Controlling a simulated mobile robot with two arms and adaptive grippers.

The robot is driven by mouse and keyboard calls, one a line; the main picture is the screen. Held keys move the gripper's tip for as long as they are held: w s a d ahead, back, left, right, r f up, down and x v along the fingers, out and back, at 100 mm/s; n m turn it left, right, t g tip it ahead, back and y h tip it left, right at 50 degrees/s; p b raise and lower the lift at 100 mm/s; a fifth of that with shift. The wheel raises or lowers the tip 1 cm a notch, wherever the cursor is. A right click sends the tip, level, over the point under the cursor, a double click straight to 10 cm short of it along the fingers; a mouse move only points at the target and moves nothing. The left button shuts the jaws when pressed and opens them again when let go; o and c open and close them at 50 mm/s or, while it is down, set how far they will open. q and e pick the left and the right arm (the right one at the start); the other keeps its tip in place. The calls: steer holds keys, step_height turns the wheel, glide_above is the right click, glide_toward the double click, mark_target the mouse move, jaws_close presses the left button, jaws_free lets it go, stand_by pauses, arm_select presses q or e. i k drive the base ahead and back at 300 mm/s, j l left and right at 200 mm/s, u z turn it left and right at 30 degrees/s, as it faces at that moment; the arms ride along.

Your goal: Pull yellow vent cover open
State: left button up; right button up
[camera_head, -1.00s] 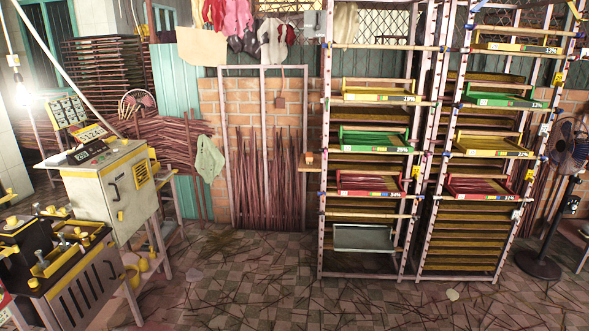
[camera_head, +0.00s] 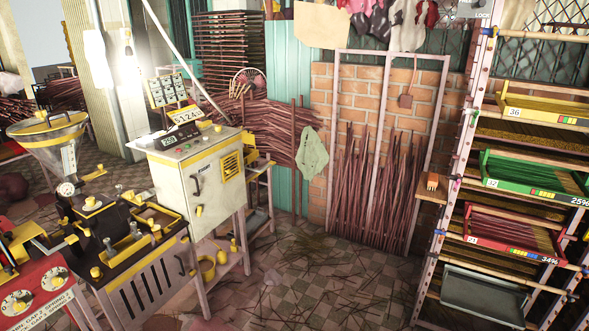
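A yellow vent cover with dark slats (camera_head: 231,164) sits on the right part of the front of a pale grey cabinet (camera_head: 206,170). It looks flush with the cabinet face. A dark handle (camera_head: 196,186) and a small yellow knob (camera_head: 199,210) are on the same face, left of the vent cover. The cabinet stands on legs left of the picture's middle. Neither of my grippers is in view.
A black and yellow machine (camera_head: 140,255) stands in front of the cabinet, with a red dial panel (camera_head: 40,290) at lower left. Tall tray racks (camera_head: 465,150) stand at right. The tiled floor (camera_head: 310,275) between is mostly open, strewn with thin sticks.

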mark_target(228, 171)
steer(key=i+l+u, duration=0.15)
steer(key=i+u, duration=0.2)
steer(key=i+l+u, duration=0.35)
steer(key=i+j, duration=0.05)
steer(key=j, duration=0.05)
